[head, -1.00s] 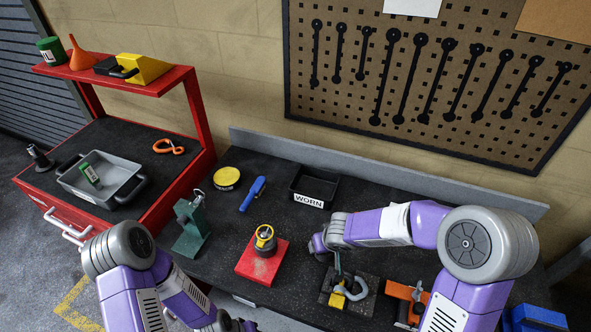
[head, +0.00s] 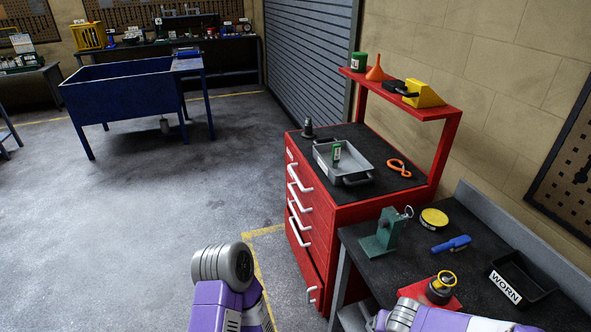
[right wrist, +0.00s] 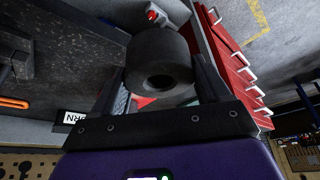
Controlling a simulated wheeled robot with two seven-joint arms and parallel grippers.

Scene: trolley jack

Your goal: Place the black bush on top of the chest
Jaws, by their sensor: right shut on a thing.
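The black bush (right wrist: 158,58), a thick dark ring with a round hole, is held between the two fingers of my right gripper (right wrist: 160,75) in the right wrist view. The red chest (head: 318,215) stands right of centre in the head view, with white drawer handles and a dark top. The chest's red side also shows in the right wrist view (right wrist: 225,55). My right gripper and the bush do not show in the head view; only part of that arm shows at the bottom right. My left arm is at the bottom centre, its gripper out of view.
On the chest top are a grey tray (head: 325,163) holding a green item, an orange clip (head: 399,168) and a dark upright part (head: 308,128). A red shelf (head: 440,108) overhangs the back. A green tool (head: 387,232) stands on the bench beside the chest.

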